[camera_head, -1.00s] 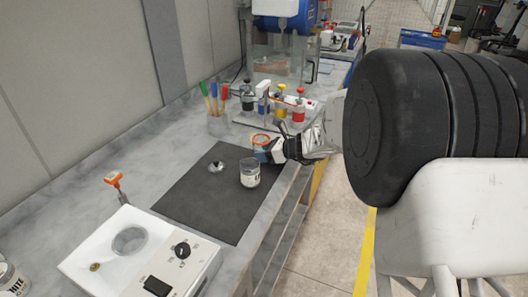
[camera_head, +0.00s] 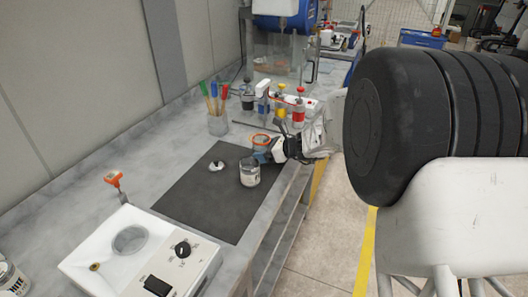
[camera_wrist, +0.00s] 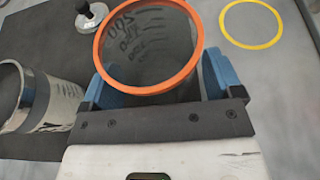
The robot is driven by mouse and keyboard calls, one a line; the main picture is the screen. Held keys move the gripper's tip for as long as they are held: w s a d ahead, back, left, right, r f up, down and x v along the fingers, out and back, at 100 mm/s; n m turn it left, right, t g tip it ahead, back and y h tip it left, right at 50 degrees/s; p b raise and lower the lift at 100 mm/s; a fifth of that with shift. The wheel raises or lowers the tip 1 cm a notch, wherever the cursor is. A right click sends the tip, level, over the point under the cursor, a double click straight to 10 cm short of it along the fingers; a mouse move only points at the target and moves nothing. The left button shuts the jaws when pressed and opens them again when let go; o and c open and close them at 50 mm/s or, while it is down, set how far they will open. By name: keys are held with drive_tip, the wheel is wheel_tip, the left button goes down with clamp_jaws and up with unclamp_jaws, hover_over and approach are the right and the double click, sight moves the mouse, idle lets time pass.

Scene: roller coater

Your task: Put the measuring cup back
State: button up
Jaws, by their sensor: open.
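The measuring cup (camera_head: 260,142) is clear with an orange rim and dark markings. It is near the far right corner of the dark mat. In the wrist view the cup (camera_wrist: 150,50) is between the blue fingers of my gripper (camera_wrist: 165,80), one on each side. My gripper (camera_head: 264,156) is open around it; whether a finger touches the cup I cannot tell. The cup's base is partly hidden, so its contact with the surface is unclear. A yellow ring (camera_wrist: 251,25) lies on the grey surface to the cup's right in the wrist view.
A labelled jar (camera_head: 250,173) stands on the dark mat (camera_head: 205,205), close to my gripper, beside a small round knobbed lid (camera_head: 217,166). A white device (camera_head: 140,260) is at the near end.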

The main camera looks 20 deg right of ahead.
drive_tip(key=shift+v, duration=5.95)
drive_tip(key=s+a+r+n+g+h, duration=0.1)
drive_tip(key=s+a+r+n+g, duration=0.2)
drive_tip(key=s+a+r+n, duration=0.4)
drive_tip(key=s+a+r+n+g+h, duration=0.2)
drive_tip(key=s+a+r+n+g, duration=0.15)
drive_tip(key=s+a+n, duration=0.35)
drive_tip(key=s+a+r+n+h, duration=0.2)
drive_tip(key=s+n, duration=0.4)
drive_tip(key=s, duration=0.3)
drive_tip(key=s+a+r+n+h, duration=0.2)
drive_tip(key=s+n, duration=0.4)
drive_tip(key=s, duration=0.3)
drive_tip(key=a+h, duration=0.1)
drive_tip(key=h, duration=0.1)
drive_tip(key=shift+s+r+n+h, duration=0.25)
drive_tip(key=shift+r+n+h, duration=0.05)
drive_tip(key=shift+n+h, duration=0.1)
